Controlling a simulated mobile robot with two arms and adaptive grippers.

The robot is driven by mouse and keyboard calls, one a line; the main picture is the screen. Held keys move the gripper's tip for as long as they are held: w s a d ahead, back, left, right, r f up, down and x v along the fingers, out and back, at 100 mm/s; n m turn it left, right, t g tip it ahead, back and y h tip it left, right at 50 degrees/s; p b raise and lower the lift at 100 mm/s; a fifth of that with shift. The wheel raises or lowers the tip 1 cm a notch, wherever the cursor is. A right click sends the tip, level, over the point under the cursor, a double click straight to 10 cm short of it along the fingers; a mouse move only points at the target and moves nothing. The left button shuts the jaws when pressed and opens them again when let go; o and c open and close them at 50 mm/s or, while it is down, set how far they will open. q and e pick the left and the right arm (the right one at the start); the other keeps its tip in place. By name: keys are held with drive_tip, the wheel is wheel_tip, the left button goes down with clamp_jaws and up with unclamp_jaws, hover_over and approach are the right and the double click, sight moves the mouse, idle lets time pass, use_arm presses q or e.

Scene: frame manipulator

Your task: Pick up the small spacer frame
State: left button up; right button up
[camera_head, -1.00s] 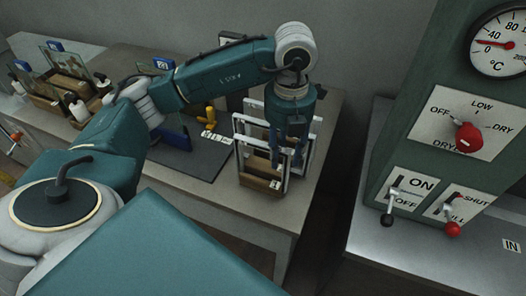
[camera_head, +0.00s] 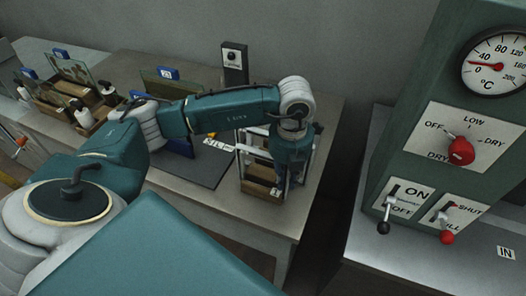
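White-edged frames (camera_head: 249,158) stand upright in a wooden rack (camera_head: 258,187) at the right end of the table. I cannot tell which of them is the small spacer frame. My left gripper (camera_head: 284,182) points down among the frames, at the rack's right side. Its fingers are small, dark and partly lost against the frames, so I cannot tell whether they are open or touching a frame. The gripper and wrist hide part of the frames behind them. My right gripper is not in view.
A dark mat (camera_head: 200,170) lies left of the rack. Wooden holders with glass panes (camera_head: 75,70) and bottles (camera_head: 83,115) stand at the far left. A black box with a knob (camera_head: 234,65) is behind my arm. A green control panel (camera_head: 440,130) stands right, across a gap.

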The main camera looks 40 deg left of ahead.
use_arm(q)
clamp_jaws()
drive_tip(key=shift+r, duration=0.1)
drive_tip(key=shift+r, duration=0.45)
wheel_tip(320, 180, up, 11)
drive_tip(key=b, duration=0.3)
drive_tip(key=shift+f, duration=0.15)
wheel_tip(320, 180, up, 8)
drive_tip(key=shift+p, duration=0.35)
